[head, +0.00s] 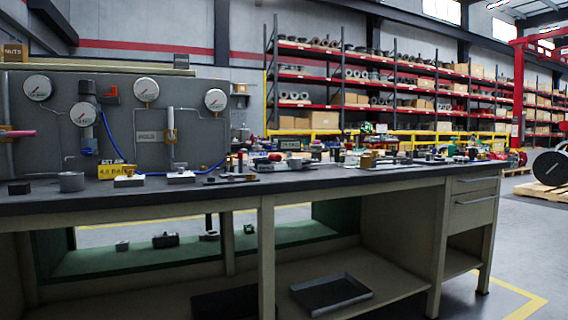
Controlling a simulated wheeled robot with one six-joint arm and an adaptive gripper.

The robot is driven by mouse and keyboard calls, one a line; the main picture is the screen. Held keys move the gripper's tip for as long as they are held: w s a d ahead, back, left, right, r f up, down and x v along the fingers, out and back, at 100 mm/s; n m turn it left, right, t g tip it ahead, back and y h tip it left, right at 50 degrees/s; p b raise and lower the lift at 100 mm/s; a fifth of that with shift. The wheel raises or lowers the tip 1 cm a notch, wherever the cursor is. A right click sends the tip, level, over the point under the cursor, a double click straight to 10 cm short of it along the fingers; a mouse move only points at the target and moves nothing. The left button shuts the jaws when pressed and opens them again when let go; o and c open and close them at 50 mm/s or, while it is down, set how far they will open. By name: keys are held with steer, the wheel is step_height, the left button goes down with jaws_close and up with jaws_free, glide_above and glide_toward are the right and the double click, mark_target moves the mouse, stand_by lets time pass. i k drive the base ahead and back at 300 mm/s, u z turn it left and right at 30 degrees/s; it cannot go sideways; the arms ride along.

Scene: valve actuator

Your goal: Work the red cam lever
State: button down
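I cannot tell for certain which part is the red cam lever. A small red part (111,91) sits on the upright grey panel (60,100), beside a grey cylinder. A pinkish-red handle (18,133) sticks out at the panel's left edge, by a brass-coloured fitting. More small red items lie farther right on the workbench (330,178), too small to make out. My gripper is not in view.
The panel carries several round gauges (146,90) and a blue hose (112,145). A yellow sign (117,171) and small metal parts stand on the bench's front left. A tray (331,294) lies on the lower shelf. Floor shows free at the right.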

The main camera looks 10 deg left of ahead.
mark_target(272, 157)
steer(key=z, duration=0.9)
steer(key=i, duration=0.75)
steer(key=u, duration=0.8)
steer(key=i, duration=0.55)
steer(key=u, duration=0.6)
